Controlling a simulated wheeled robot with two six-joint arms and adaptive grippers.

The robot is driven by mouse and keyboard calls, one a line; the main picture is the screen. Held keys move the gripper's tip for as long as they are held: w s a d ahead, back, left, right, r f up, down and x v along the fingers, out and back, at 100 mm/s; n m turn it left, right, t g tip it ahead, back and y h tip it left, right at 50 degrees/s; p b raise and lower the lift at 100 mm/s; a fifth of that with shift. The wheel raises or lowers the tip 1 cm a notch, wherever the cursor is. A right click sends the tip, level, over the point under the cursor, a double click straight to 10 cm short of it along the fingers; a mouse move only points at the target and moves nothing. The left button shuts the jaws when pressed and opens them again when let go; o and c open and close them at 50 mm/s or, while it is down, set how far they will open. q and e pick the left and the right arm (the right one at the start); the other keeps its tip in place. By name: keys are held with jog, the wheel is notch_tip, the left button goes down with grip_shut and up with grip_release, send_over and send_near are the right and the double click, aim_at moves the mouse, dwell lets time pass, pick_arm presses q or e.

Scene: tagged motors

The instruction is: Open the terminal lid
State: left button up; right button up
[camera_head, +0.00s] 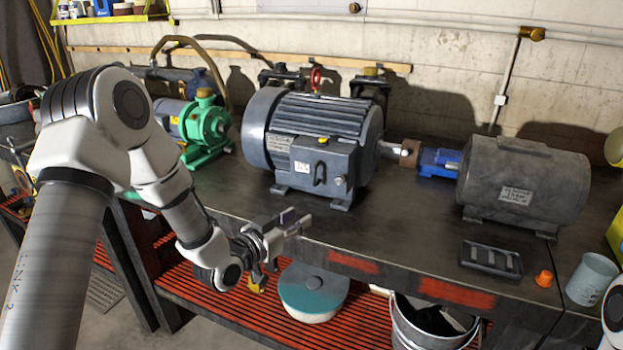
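The large blue-grey motor (262,115) stands on the dark workbench, left of centre. Its terminal box faces me, and the lid (338,165) on it looks closed, with a dark handle (320,174) and a small yellow-white label. My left gripper (296,219) is in front of the bench's front edge, below and left of the terminal box and apart from it. Its fingers look parted, with nothing between them. My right gripper is out of view; only a bit of my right arm shows at the lower right edge.
A green pump (205,125) stands left of the motor, and a grey motor (525,185) with a blue coupling stands right. A black tray (491,259), orange cap (544,278) and pale cup (592,278) sit at the front right. A bucket (432,330) is below the bench.

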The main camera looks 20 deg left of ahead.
pick_arm(q)
jog(key=t, duration=0.2)
send_near(311, 178)
notch_tip(311, 178, up, 4)
jog(key=s+d, duration=0.2)
jog(key=shift+g, duration=0.3)
jog(key=x, duration=0.2)
jog(key=p+x, duration=0.1)
jog(key=x, duration=0.4)
jog(key=shift+w+d+f, duration=0.2)
jog(key=shift+w+f, duration=0.1)
jog(key=shift+f, duration=0.05)
jog(key=shift+c, duration=0.3)
grip_shut()
